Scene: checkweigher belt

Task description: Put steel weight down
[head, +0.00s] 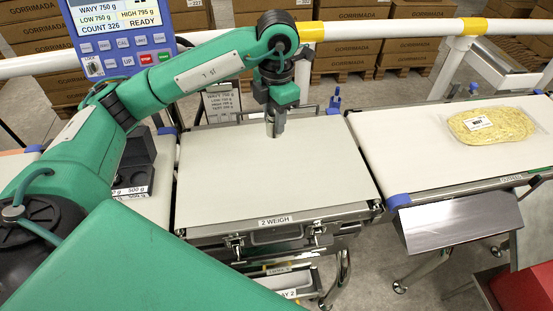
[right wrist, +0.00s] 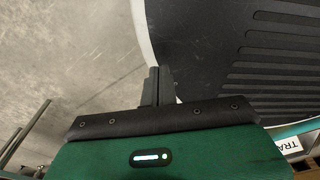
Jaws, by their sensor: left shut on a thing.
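My left gripper (head: 276,112) is over the far middle of the weigh belt marked "2 WEIGH" (head: 240,190), pointing down. It is shut on the steel weight (head: 275,129), a small grey piece mostly hidden by the fingers. The weight is upright at or just above the belt; I cannot tell whether it touches. A dark weight holder (head: 138,165) with "500 g" labels stands left of the weigh belt, partly behind my arm. In the right wrist view my right gripper (right wrist: 158,72) has its fingers together with nothing between them, over a grey floor and a black ribbed surface.
A display panel (head: 125,35) reads READY at the upper left. A bag of yellow wavy pasta (head: 490,126) lies on the outfeed belt (head: 400,150) at right. A small sign (head: 221,103) stands behind the weigh belt. The rest of the weigh belt is bare.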

